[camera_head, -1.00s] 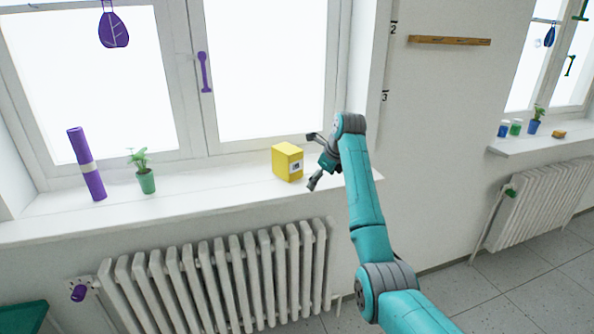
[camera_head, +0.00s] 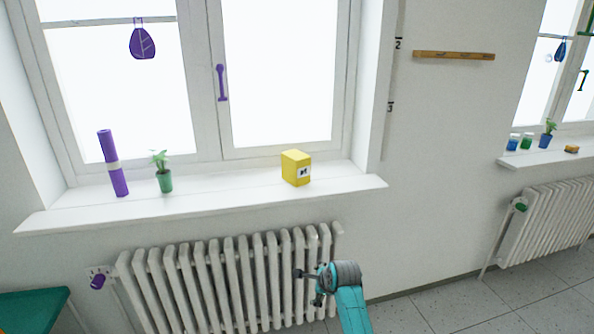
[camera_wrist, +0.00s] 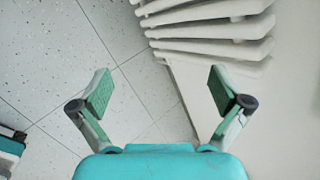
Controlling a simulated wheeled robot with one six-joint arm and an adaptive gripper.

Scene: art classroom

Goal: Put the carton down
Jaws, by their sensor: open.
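The yellow carton (camera_head: 296,168) stands upright on the white window sill (camera_head: 230,197), toward its right part, with a small label on its front. My gripper (camera_head: 307,287) is below the sill, in front of the radiator's right end, well apart from the carton. In the wrist view my gripper (camera_wrist: 160,92) is open, with nothing between its green finger pads. The carton does not show in the wrist view.
A purple roll (camera_head: 113,163) and a potted plant (camera_head: 164,177) stand on the sill's left part. The white radiator (camera_head: 220,285) is below the sill. A second sill (camera_head: 545,150) with small pots is at the right. Speckled floor (camera_wrist: 100,55) is open beside the radiator.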

